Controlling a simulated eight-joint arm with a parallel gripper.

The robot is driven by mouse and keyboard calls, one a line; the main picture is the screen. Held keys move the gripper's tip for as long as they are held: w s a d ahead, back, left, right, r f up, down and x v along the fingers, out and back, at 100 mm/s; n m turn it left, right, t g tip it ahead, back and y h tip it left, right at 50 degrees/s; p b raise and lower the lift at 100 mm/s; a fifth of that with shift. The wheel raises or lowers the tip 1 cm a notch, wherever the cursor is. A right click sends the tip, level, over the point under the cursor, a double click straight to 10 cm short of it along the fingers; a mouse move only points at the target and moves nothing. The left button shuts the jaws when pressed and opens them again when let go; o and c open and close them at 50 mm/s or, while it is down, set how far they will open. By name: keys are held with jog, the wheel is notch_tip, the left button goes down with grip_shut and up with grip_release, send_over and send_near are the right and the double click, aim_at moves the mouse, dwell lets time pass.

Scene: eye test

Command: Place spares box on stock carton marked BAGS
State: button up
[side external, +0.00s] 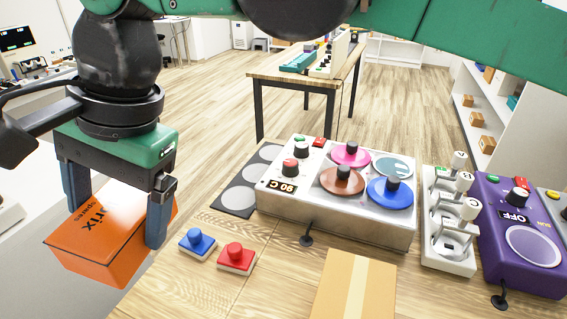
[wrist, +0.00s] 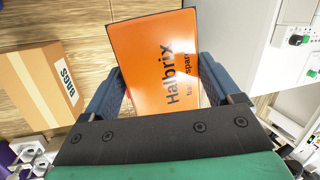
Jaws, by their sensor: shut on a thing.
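The spares box (side external: 100,245) is orange with dark Halbrix lettering. My gripper (side external: 116,218) is shut on it, one blue finger on each side, at the left in the side view. The box is held up near the table's left edge and looks slightly tilted. In the wrist view the box (wrist: 152,60) fills the space between the fingers. The stock carton marked BAGS (wrist: 42,90) is brown with a pale tape strip, left of the box and apart from it. In the side view a taped brown carton (side external: 335,292) stands at the bottom edge, partly cut off, its label unseen.
A blue button (side external: 197,241) and a red button (side external: 236,257) sit on the table between box and carton. Behind them are a panel with coloured discs (side external: 335,225), a lever unit (side external: 447,235) and a purple device (side external: 515,240). The carton's visible top is clear.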

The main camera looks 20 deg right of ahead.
jog(key=s+d+r+m, duration=0.1)
jog(key=s+d+r, duration=0.15)
jog(key=d, duration=0.25)
jog(key=s+d+r, duration=0.1)
jog(key=d+r, duration=0.3)
jog(key=d, duration=0.2)
jog(key=r, duration=0.2)
send_over(347, 317)
jog(key=shift+s+d+f+m+h, duration=0.1)
jog(key=shift+d+f+m+h, duration=0.35)
jog(key=shift+d, duration=0.1)
notch_tip(347, 317, down, 20)
jog(key=shift+r, duration=0.2)
jog(key=o, duration=1.4)
jog(key=shift+f, duration=0.1)
